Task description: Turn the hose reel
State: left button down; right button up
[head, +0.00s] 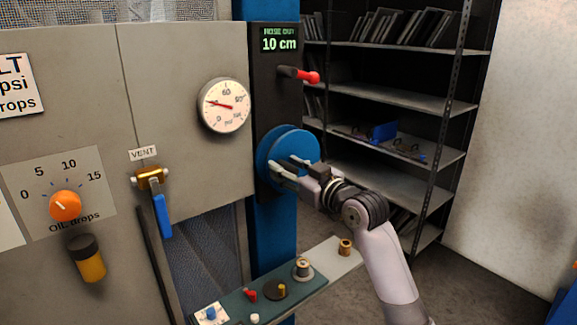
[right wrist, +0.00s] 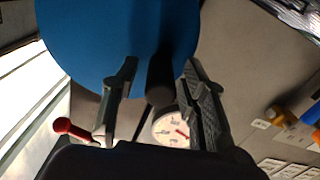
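The hose reel is a blue disc (head: 283,140) on a black panel in the head view. It fills the upper left of the right wrist view (right wrist: 90,40). A sign above it reads "HOSE OUT 10 cm" (head: 279,40). My right gripper (head: 284,165) is at the front of the disc, over its lower part. In the right wrist view its fingers (right wrist: 160,66) are apart, with a dark crank peg (right wrist: 161,82) standing between them. Gaps show on both sides of the peg. The peg is hidden in the head view. My left gripper is not in view.
A red-tipped lever (head: 308,76) sticks out above the reel. A round gauge (head: 223,105) and a blue-handled vent valve (head: 162,213) are to the left. A narrow shelf with small parts (head: 322,263) lies below. Metal shelving (head: 400,105) stands behind on the right.

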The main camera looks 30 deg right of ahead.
jog(key=shift+c, duration=0.4)
grip_shut()
dwell(0.4)
